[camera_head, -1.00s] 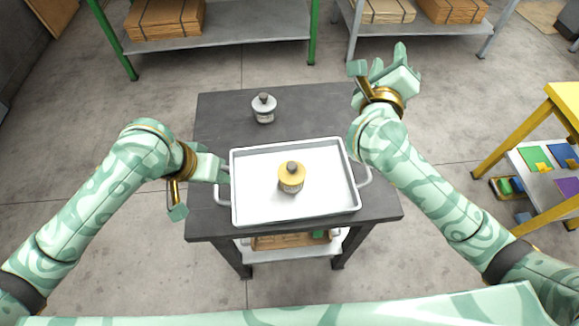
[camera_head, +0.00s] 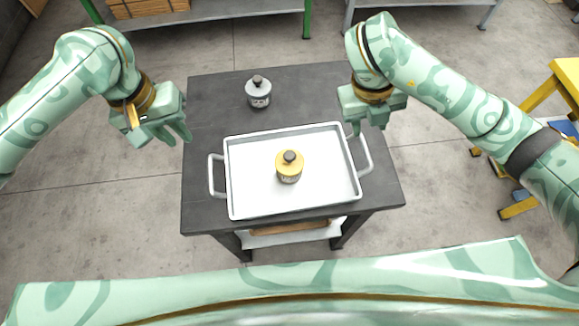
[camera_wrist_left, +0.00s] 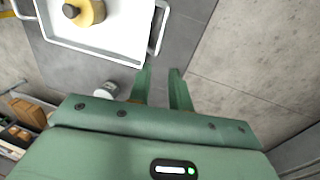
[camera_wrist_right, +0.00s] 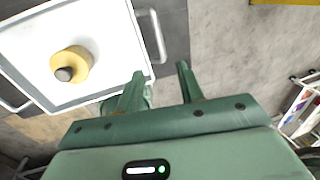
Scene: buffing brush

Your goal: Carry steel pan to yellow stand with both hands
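The steel pan (camera_head: 250,195) is a white rectangular tray with a loop handle at each short side. It lies flat on the dark table. A yellow jar with a dark knob (camera_head: 289,167) stands in it. My left gripper (camera_head: 180,134) is open and empty, up and left of the pan's left handle (camera_head: 214,176). My right gripper (camera_head: 370,130) is open and empty, above and just behind the right handle (camera_head: 364,157). In the wrist views the left fingers (camera_wrist_left: 160,85) and right fingers (camera_wrist_right: 157,82) are apart, with nothing between them. The yellow stand (camera_head: 566,75) is at the right edge, partly cut off.
A grey jar (camera_head: 258,92) stands on the dark table (camera_head: 215,100) behind the pan. Shelves with boxes (camera_head: 150,8) stand at the back. The floor between the table and the yellow stand is mostly clear.

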